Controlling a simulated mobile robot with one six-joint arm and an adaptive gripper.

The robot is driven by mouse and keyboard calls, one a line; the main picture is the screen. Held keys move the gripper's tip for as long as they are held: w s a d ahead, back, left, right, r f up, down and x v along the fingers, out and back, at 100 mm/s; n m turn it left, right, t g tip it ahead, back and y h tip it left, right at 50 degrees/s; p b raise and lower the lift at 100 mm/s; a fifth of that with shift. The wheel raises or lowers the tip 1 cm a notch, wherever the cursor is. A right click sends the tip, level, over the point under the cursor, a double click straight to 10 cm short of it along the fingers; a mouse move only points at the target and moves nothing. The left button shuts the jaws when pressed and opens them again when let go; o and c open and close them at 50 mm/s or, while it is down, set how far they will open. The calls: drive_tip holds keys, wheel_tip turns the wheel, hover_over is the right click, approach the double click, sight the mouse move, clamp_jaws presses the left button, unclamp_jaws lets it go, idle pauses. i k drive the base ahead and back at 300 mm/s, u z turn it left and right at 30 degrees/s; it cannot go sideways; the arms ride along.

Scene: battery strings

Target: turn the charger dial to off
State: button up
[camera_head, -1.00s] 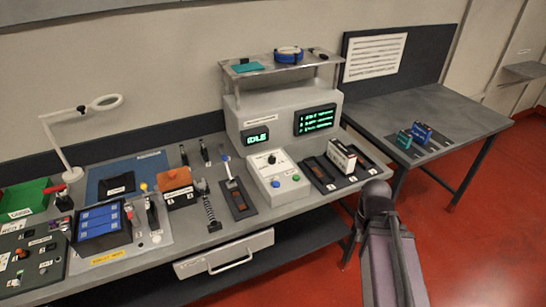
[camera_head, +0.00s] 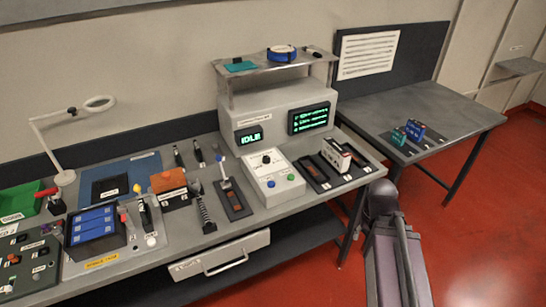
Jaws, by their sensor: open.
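The charger control box (camera_head: 272,182) is a white sloped panel on the bench, in front of the grey charger unit (camera_head: 283,110). Its dial (camera_head: 266,159) is a small dark knob near the top of the panel; its exact pointer setting is too small to read. A green button and a blue button sit below the dial. The unit's left screen (camera_head: 249,136) reads IDLE, and the right screen (camera_head: 308,118) shows several lines of green text. My gripper is not in view; only part of my arm shows at the lower right, apart from the box.
Right of the box, dark bays (camera_head: 316,172) hold a white battery pack (camera_head: 336,154). Left of it stand a lever switch plate (camera_head: 233,198) and a coiled cable (camera_head: 204,211). A shelf (camera_head: 272,64) overhangs the charger unit. A drawer (camera_head: 220,255) is under the bench front.

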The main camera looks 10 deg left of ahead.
sight(265, 159)
drive_tip(key=z, duration=0.75)
drive_tip(key=k, duration=0.8)
drive_tip(key=u, duration=0.8)
drive_tip(key=i, duration=1)
drive_tip(key=u, duration=0.05)
